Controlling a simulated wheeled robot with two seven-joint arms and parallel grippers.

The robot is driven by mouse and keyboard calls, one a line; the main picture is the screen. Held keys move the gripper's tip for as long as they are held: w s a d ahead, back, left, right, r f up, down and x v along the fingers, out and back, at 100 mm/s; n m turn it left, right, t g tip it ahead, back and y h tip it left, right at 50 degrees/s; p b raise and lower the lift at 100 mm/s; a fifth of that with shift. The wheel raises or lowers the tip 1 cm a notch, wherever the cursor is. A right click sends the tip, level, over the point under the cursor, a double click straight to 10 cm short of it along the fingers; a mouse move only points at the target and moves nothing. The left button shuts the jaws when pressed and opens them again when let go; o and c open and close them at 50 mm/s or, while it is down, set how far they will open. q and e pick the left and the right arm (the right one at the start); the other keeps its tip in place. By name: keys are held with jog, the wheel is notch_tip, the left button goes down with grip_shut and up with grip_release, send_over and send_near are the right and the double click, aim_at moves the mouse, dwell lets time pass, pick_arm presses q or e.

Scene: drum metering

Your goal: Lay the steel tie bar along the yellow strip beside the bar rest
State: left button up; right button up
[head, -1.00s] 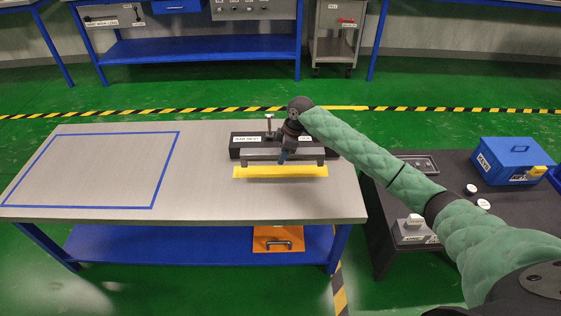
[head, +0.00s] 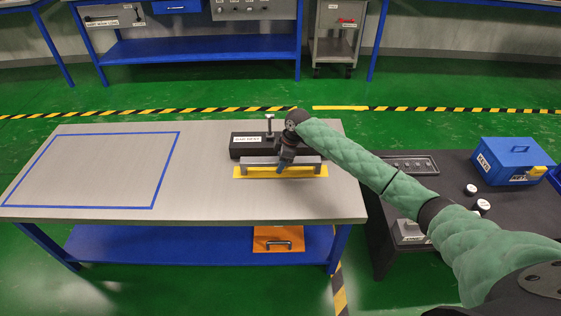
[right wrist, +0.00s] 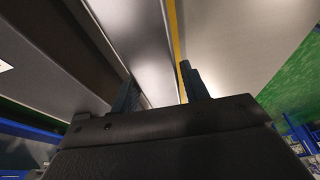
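The steel tie bar (head: 262,161) is a grey bar lying lengthwise left to right, just in front of the black bar rest (head: 248,148) and over the yellow strip (head: 280,174). My right gripper (head: 285,160) reaches down on its middle and is shut on it. In the right wrist view the bar (right wrist: 140,40) runs between the two dark fingers (right wrist: 160,90), with a thin line of yellow strip (right wrist: 175,35) beside it. I cannot tell whether the bar touches the strip. My left gripper is out of view.
The grey bench top (head: 210,190) is clear left of the strip, with a blue taped outline (head: 152,205). A small T-handled post (head: 269,126) stands at the bar rest. A dark side table (head: 450,170) at right carries a blue box (head: 510,160).

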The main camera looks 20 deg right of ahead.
jog(key=shift+o, duration=0.9)
jog(key=shift+r, duration=0.15)
jog(key=v, duration=1.2)
